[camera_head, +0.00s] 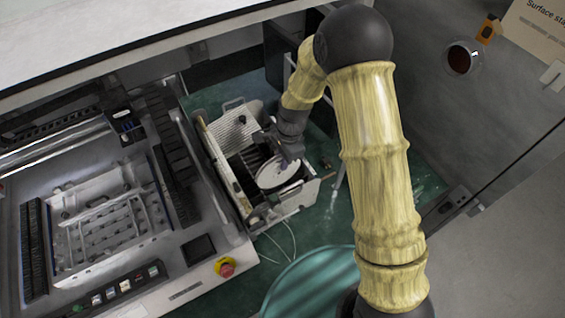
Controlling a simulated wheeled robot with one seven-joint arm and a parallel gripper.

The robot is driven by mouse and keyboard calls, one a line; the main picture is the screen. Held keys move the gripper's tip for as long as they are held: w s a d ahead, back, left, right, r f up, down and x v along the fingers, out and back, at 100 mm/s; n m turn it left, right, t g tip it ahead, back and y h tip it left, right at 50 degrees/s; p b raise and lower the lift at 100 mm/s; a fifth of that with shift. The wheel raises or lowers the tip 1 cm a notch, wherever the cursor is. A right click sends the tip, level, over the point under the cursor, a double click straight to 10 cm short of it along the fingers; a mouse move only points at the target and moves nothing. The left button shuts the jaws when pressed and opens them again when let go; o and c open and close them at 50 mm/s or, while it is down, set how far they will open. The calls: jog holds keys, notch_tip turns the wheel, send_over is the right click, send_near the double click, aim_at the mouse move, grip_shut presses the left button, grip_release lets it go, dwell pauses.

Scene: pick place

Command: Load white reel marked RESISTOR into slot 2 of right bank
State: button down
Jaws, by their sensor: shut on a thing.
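A white reel (272,178) shows as a pale disc near the middle of the view, within a light-coloured open box (300,196). Any marking on it is too small to read. My gripper (284,161) is at the reel's upper edge and is shut on it; the dark fingers are small and partly hidden by the wrist. I cannot tell whether the reel is clear of the box floor. The machine at left has a long dark slotted bank (172,155) on its right side and another dark bank (36,250) at far left. Slot numbers cannot be read.
The box stands on a green surface (330,215) close against the machine's right side. A red stop button (225,268) sits on the machine's front corner. A teal round thing (310,285) is at the lower middle. A grey cabinet wall (450,110) rises at right.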

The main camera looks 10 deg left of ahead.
aim_at(282, 179)
dwell(0.3)
jog(key=shift+w+f+b, duration=0.1)
jog(key=shift+f+b, duration=1.1)
jog(key=shift+f, duration=0.2)
jog(key=shift+r, duration=0.1)
jog(key=shift+f, duration=0.2)
jog(key=shift+f+b, duration=0.9)
jog(key=shift+f, duration=0.8)
jog(key=shift+f+b, duration=1.45)
jog(key=shift+f, duration=0.95)
